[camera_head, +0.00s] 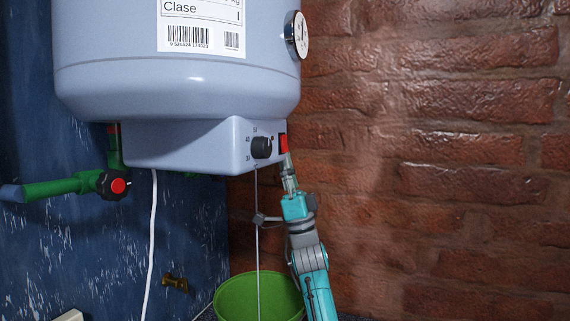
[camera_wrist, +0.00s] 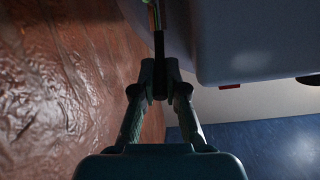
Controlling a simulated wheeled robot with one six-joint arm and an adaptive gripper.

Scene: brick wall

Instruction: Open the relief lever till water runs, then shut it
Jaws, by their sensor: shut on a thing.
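The pale blue water heater (camera_head: 180,95) hangs at the upper left. In the wrist view my gripper (camera_wrist: 160,88) is shut on a slim dark bar, which I take for the relief lever (camera_wrist: 158,48). The lever's far end meets a greenish part at the top edge. A thin pale line (camera_head: 257,195) drops from under the heater to the green bucket (camera_head: 240,290); I cannot tell whether it is a tube or water.
The brick wall (camera_head: 440,130) is close on the right. A green pipe (camera_head: 60,187) with a red-capped valve knob (camera_head: 114,185) sticks out at left. A white cable (camera_head: 152,240) hangs down. A black dial (camera_head: 261,147) sits beside the gripper.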

